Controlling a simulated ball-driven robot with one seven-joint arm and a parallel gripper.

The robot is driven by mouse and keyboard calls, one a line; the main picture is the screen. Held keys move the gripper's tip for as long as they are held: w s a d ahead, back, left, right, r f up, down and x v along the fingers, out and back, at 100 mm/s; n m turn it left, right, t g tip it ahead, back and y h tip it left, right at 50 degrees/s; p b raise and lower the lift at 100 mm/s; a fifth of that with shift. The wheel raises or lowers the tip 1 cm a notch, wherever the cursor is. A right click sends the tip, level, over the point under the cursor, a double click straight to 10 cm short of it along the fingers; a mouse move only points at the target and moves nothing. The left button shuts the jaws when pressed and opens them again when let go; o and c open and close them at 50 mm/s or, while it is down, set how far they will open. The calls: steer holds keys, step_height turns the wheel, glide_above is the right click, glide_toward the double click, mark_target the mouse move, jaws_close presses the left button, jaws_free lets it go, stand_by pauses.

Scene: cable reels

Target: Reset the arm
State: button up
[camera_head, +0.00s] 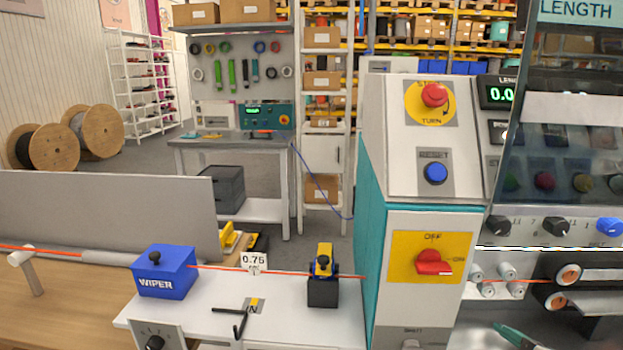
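Neither my arm nor my gripper shows in the head view. A machine cabinet with a white face and teal side stands right of centre. It carries a red stop button (434,95) on a yellow disc, a blue reset button (436,173) and a red rotary switch (431,263) on a yellow plate marked OFF. An orange cable (215,268) runs from the left through a blue wiper box (165,272) and a small black and yellow guide (322,277) towards the cabinet.
A white bench top (285,325) holds a black T-shaped tool (241,322). A grey panel (105,212) stands at left. A glass-fronted machine (565,130) fills the right side. Wooden cable reels (52,147), a workbench (235,142) and shelving lie behind, with open floor between.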

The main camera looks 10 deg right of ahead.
steer(key=s+a+f+m+g+y, duration=0.1)
steer(key=s+a+f+m+g, duration=0.25)
steer(key=f, duration=0.45)
steer(key=s+a+f+m+g+y, duration=0.1)
steer(key=s+a+f+m+g, duration=0.15)
steer(key=s+f, duration=0.4)
steer(key=s+a+f+m+g, duration=0.3)
steer(key=s+f+m+g, duration=0.2)
steer(key=s+f, duration=0.5)
steer(key=shift+s+m+g, duration=0.3)
steer(key=shift+s, duration=0.95)
